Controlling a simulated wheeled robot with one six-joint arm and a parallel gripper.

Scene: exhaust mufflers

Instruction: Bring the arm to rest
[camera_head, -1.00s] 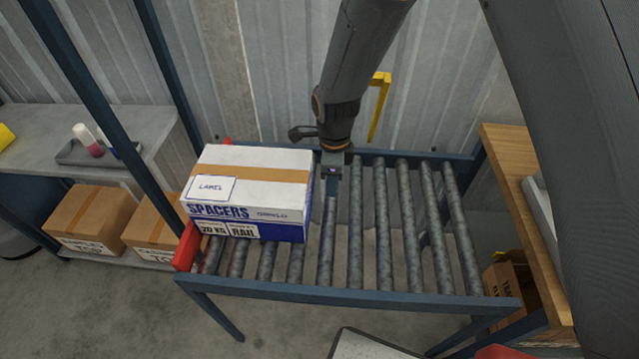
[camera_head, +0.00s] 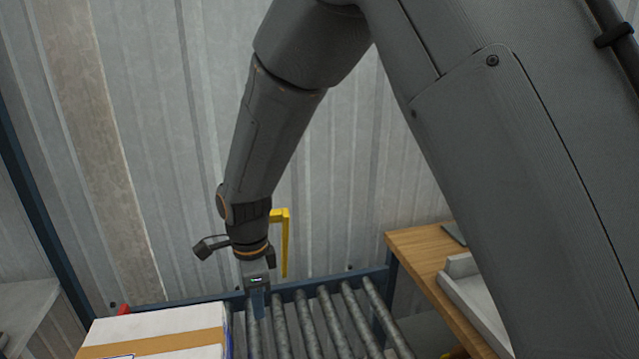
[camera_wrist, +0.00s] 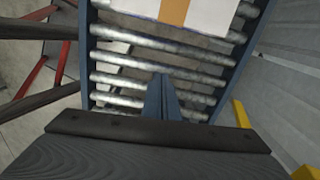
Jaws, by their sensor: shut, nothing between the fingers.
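My gripper (camera_head: 258,304) hangs pointing down over the far part of the roller conveyor, to the right of the white box. Its blue fingers are together with nothing between them, and they also show in the wrist view (camera_wrist: 162,98) over the rollers. My arm comes down from the upper right of the head view, in front of the corrugated wall.
A white box with a brown tape strip (camera_head: 150,345) sits on the left of the roller conveyor (camera_head: 335,325). A wooden bench (camera_head: 420,255) with a pale tray (camera_head: 475,290) stands at right. A yellow bracket (camera_head: 284,240) is behind my wrist. The rollers right of my gripper are clear.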

